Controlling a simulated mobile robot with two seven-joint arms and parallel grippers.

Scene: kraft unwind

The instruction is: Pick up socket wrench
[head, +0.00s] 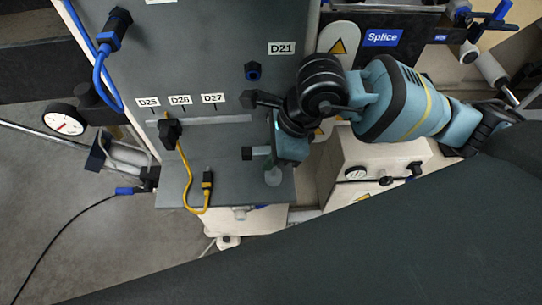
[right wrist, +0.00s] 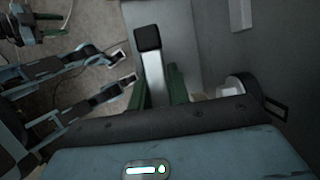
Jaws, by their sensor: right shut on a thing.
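My right gripper (head: 270,155) comes in from the right, low in front of the grey panel. It is shut on what looks like the socket wrench. In the right wrist view, the wrench (right wrist: 154,78) is a silver bar with a black square end, between the green fingers (right wrist: 177,85) of the gripper. I cannot tell whether the wrench touches the panel. My left gripper cannot be made out.
The grey panel (head: 225,130) carries labels D21, D25, D26 and D27. A yellow cable (head: 187,178) and a blue cable (head: 100,75) hang at its left. A gauge (head: 64,121) stands further left. A white box with knobs (head: 372,160) is right of the gripper. Open floor lies lower left.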

